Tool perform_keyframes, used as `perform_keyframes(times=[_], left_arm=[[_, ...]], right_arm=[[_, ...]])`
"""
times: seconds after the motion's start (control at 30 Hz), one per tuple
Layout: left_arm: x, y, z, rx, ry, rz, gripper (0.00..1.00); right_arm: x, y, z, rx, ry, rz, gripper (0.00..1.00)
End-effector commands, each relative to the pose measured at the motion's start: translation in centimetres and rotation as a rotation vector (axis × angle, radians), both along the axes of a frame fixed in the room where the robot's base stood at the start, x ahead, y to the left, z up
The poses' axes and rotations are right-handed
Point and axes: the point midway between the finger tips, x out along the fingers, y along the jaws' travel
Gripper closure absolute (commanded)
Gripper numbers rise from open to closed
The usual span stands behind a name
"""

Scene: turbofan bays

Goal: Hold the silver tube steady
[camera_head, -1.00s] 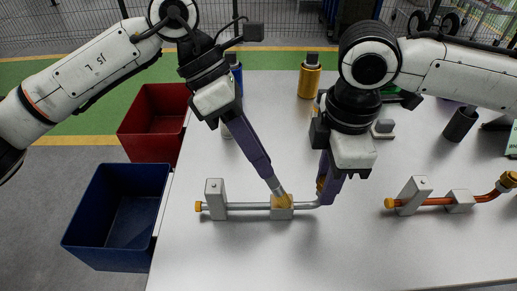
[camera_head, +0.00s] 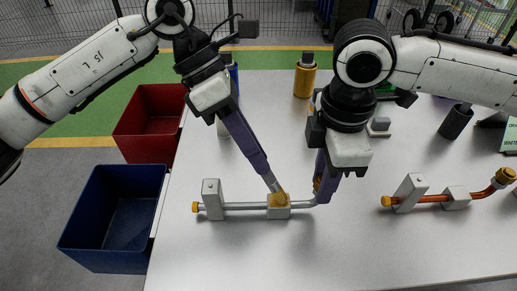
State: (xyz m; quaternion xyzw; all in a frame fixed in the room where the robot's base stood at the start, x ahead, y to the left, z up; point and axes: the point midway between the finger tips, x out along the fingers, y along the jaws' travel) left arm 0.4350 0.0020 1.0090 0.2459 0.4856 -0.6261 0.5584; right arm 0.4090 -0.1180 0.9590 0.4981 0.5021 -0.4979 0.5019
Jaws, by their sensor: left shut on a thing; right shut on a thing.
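The silver tube (camera_head: 240,206) lies level across two grey support blocks, the left one (camera_head: 212,199) taller and the right one (camera_head: 278,211) lower. A yellow cap (camera_head: 195,207) sits on its left end. My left gripper (camera_head: 276,194) comes down at the lower block and is shut, with its tips at the tube there. My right gripper (camera_head: 318,194) is shut at the tube's right end, beside a yellow fitting (camera_head: 317,184) that it partly hides. The exact contact of both grippers' tips is hard to see.
A copper tube (camera_head: 433,199) rests on two grey blocks to the right. A blue bin (camera_head: 112,220) and a red bin (camera_head: 150,122) stand left of the white table (camera_head: 330,255). Yellow (camera_head: 304,78) and dark (camera_head: 455,122) cylinders stand farther back. The table's front is clear.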

Motion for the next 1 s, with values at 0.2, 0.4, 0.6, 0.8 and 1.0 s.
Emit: perform_keyframes(times=[0.2,0.4,0.6,0.8,1.0], left_arm=[[0.0,0.8,-0.1,0.0,0.0,0.0,1.0],[0.0,0.8,0.0,0.0,0.0,0.0,1.0],[0.1,0.7,1.3,-0.002,-0.003,-0.001,1.0],[0.0,0.8,3.3,-0.002,-0.003,0.0,1.0],[0.0,0.8,5.3,-0.002,-0.002,-0.001,1.0]], right_arm=[[0.0,0.0,0.1,0.001,-0.001,0.0,1.0],[0.0,0.0,0.1,0.001,-0.001,0.0,1.0],[0.0,0.0,0.1,0.001,-0.001,0.0,1.0],[0.0,0.0,0.0,0.001,-0.001,0.0,1.0],[0.0,0.0,0.0,0.001,-0.001,0.0,1.0]])
